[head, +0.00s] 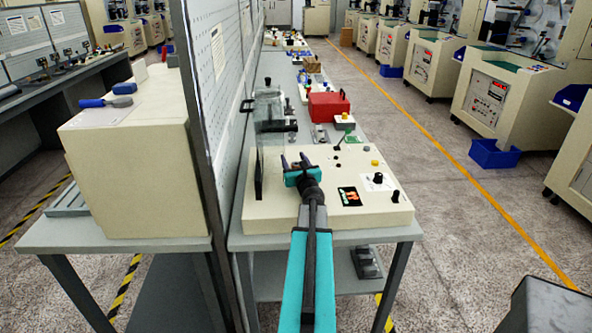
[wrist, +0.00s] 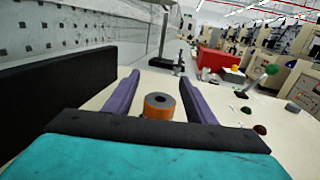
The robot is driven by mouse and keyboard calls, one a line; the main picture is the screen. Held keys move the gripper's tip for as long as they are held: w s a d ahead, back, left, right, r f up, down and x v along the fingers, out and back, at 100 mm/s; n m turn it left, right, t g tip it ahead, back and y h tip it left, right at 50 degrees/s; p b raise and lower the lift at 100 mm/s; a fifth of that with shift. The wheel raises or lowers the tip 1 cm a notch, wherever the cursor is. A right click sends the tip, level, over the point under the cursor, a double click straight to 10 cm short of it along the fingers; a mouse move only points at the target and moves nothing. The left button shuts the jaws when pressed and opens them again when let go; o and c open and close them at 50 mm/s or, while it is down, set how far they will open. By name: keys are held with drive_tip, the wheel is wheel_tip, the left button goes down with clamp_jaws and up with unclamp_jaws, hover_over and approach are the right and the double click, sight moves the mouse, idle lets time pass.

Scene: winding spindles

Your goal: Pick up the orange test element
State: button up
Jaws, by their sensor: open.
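The orange test element (wrist: 159,105) is a short orange cylinder with a grey top and a dark centre hole. In the wrist view it stands upright between my two purple fingers, with visible room on both sides; its lower edge meets the dark bar of my gripper in the picture. My gripper (wrist: 160,76) is open and empty around it. In the head view my gripper (head: 294,160) is over the cream machine top (head: 277,209), and I cannot make out the element there.
A clear guard (head: 269,108) stands at the machine's back left, close to a grey pegboard (head: 203,80). A red box (head: 328,106) sits beyond the machine. Black knobs (head: 379,178) and a green-tipped lever (wrist: 271,69) are on the right.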

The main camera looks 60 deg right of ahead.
drive_tip(key=shift+c, duration=0.4)
drive_tip(key=c, duration=1)
drive_tip(key=shift+c, duration=0.2)
drive_tip(key=shift+r, duration=0.1)
drive_tip(key=shift+s+d+r+b, duration=0.15)
drive_tip(key=shift+s+r+b, duration=0.05)
drive_tip(key=shift+r+b, duration=0.1)
wheel_tip(320, 180, up, 6)
drive_tip(key=s+d+b, duration=0.3)
drive_tip(key=s+d, duration=0.8)
drive_tip(key=s, duration=0.5)
drive_tip(key=shift+d, duration=0.15)
drive_tip(key=shift+r, duration=0.1)
